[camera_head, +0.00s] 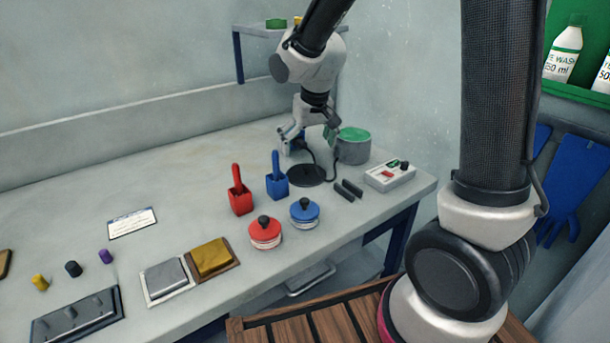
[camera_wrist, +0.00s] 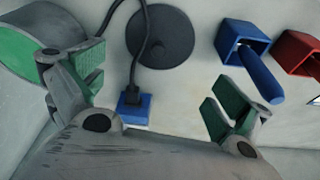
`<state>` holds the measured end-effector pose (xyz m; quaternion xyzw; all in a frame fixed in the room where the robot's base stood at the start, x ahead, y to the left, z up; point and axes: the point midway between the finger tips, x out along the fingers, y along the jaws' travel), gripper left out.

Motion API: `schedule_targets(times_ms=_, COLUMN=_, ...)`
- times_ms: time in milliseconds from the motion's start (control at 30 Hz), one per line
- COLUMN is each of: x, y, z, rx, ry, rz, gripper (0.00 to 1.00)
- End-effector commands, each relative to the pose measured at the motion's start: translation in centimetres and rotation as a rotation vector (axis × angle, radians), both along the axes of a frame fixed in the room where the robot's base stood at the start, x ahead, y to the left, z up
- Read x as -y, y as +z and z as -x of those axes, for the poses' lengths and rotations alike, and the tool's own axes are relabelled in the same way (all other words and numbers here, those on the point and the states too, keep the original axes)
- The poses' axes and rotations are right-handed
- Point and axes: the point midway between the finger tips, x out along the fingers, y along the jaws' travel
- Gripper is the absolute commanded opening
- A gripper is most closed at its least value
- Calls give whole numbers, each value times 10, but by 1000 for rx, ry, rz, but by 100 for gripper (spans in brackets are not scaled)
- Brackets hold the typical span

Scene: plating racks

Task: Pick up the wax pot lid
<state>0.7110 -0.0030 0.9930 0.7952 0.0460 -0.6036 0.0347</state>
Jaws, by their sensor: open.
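A flat dark disc with a small knob at its centre, which looks like the wax pot lid (camera_head: 307,175), lies on the bench. It also shows in the wrist view (camera_wrist: 175,48), with a black cord across its left part. The grey wax pot (camera_head: 352,153), green on top, stands behind and right of it. In the wrist view the pot (camera_wrist: 28,58) is at upper left, partly behind a finger. My gripper (camera_wrist: 157,86) is open, with green pads and nothing between them. In the head view my gripper (camera_head: 310,137) is above the bench near the pot and lid.
A blue block (camera_wrist: 133,108) at the cord's end lies between my fingers in the picture. Dark bars (camera_head: 348,188) and a control box (camera_head: 389,176) are right.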

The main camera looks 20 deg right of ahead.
Motion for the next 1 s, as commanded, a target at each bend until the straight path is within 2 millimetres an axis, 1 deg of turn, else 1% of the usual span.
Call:
schedule_targets(times_ms=100, x=-4, y=-15, z=-4, rx=-5, ry=3, rz=1, gripper=100)
schedule_targets(times_ms=267, x=-3, y=-34, z=-7, rx=-5, ry=3, rz=1, gripper=100)
schedule_targets(times_ms=433, x=-1, y=-61, z=-4, rx=-7, ry=3, rz=3, gripper=100)
schedule_targets(times_ms=533, x=-1, y=-74, z=-8, rx=-5, ry=3, rz=1, gripper=100)
schedule_targets(times_ms=667, x=-2, y=-82, z=-10, rx=-2, ry=2, rz=0, gripper=100)
schedule_targets(times_ms=867, x=-2, y=-81, z=-11, rx=-1, ry=3, rz=0, gripper=100)
schedule_targets(times_ms=1000, x=-2, y=-81, z=-11, rx=-2, ry=3, rz=0, gripper=74)
